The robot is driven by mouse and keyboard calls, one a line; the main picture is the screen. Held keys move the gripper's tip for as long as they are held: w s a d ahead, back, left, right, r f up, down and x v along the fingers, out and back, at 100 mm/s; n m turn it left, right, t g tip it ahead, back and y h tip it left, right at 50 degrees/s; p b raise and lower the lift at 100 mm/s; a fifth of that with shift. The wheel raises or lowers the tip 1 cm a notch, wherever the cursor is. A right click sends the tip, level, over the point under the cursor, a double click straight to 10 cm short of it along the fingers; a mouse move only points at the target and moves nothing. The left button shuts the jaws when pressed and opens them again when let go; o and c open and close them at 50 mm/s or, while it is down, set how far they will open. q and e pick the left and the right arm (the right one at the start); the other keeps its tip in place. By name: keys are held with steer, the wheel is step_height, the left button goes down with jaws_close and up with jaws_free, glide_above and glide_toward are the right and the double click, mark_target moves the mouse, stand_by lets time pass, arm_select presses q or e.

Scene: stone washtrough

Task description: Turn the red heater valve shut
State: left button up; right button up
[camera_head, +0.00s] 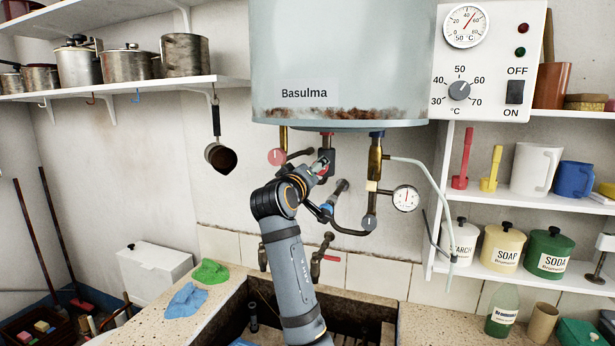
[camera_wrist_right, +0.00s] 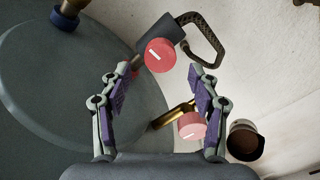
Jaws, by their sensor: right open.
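Two red round knobs with white marks show under the heater tank (camera_head: 340,65). One red knob (camera_wrist_right: 160,52) sits on a dark body; in the head view my arm's end mostly hides it. A paler, pinkish-red knob (camera_head: 277,157) hangs by a brass pipe to its left and also shows in the right wrist view (camera_wrist_right: 191,125). I cannot tell from labels which is the heater valve. My right gripper (camera_wrist_right: 160,80) is open and empty, its fingers spread below the first red knob in the wrist picture, with no contact visible. My left gripper is not in view.
A blue knob (camera_head: 327,210), a dark grey knob (camera_head: 369,222) and a pressure gauge (camera_head: 405,199) crowd the pipes nearby. A small pan (camera_head: 221,157) hangs left. The stone trough (camera_head: 230,297) is below.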

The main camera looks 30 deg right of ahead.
steer(key=v, duration=0.6)
stand_by(0.3)
